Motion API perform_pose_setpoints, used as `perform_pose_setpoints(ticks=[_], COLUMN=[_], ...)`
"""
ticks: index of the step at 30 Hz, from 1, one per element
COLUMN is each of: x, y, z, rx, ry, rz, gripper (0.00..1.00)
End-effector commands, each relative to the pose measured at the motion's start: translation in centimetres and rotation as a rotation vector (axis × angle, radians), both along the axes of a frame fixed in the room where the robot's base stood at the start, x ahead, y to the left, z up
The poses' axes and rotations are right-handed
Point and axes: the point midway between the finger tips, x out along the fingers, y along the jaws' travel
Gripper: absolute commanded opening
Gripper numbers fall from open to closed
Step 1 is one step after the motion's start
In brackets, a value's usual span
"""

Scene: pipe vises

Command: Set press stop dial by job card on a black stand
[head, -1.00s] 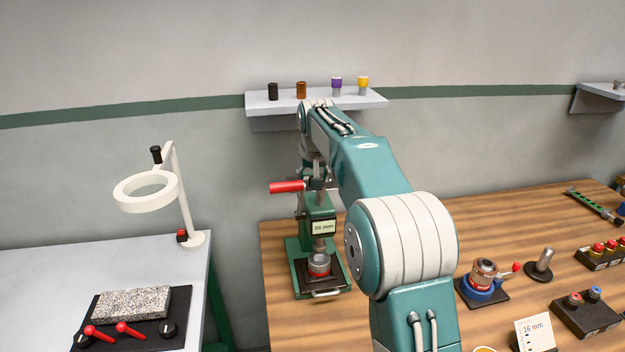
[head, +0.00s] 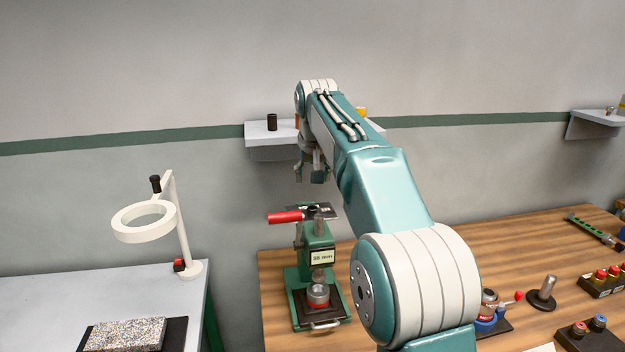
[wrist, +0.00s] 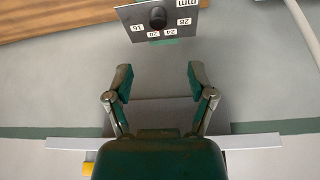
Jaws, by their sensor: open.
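The green press (head: 317,270) with a red lever (head: 285,217) stands on the wooden bench. Its stop dial shows in the wrist view as a grey plate (wrist: 130,14) with a black knob (wrist: 158,17) and marks 16, 20, 24, 28 and mm, upside down. A small red mark lies below the knob near 20 and 24; I cannot tell which it points at. My gripper (wrist: 160,80) is open and empty, apart from the knob. In the head view my gripper (head: 312,176) hangs above the press. The press's small label is too blurred to read surely.
A wall shelf (head: 262,138) with a black cylinder (head: 272,122) is behind my arm. A white ring lamp (head: 145,222) stands on the left table.

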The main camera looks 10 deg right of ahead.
Motion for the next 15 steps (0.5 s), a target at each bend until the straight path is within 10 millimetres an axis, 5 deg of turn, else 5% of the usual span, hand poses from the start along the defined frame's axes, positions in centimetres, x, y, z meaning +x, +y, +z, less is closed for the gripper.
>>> perform_pose_setpoints(ticks=[5,15], x=[-2.4,-13.2], y=[-0.1,-0.5], z=[1.0,1.5], rx=[0.0,-0.001], ry=[-0.01,-0.039], rz=[0.008,0.042], gripper=[0.71,0.71])
